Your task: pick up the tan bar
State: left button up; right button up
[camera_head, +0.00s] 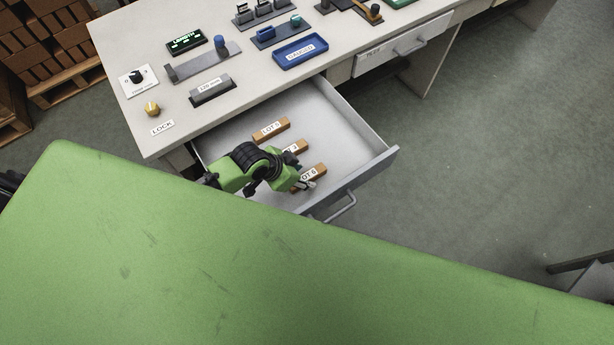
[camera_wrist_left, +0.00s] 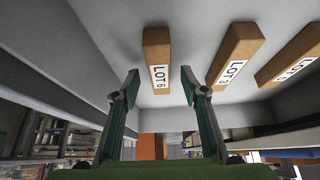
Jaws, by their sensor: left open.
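Three tan bars with white lot labels lie apart in the open drawer (camera_head: 345,155). The bar marked LOT 6 (camera_head: 318,168) is nearest the drawer front; in the left wrist view it (camera_wrist_left: 157,48) shows between my fingertips. The bar marked LOT 3 (camera_wrist_left: 236,50) lies beside it; in the head view it (camera_head: 301,145) is partly hidden by my arm. The third bar (camera_head: 270,130) lies farthest back, its label hard to read; it also shows in the left wrist view (camera_wrist_left: 296,52). My left gripper (camera_head: 308,184) is open and empty at LOT 6. My right gripper is not in view.
The drawer's front panel (camera_head: 362,182) and side walls enclose the bars. On the desk (camera_head: 130,105) above stand a grey labelled block (camera_head: 211,90), a blue tray (camera_head: 300,53), a yellow knob (camera_head: 152,109) and a length display (camera_head: 186,42). A second drawer (camera_head: 403,48) looks shut.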

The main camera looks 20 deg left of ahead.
pick_arm(q)
jog(key=shift+x, duration=0.95)
grip_shut()
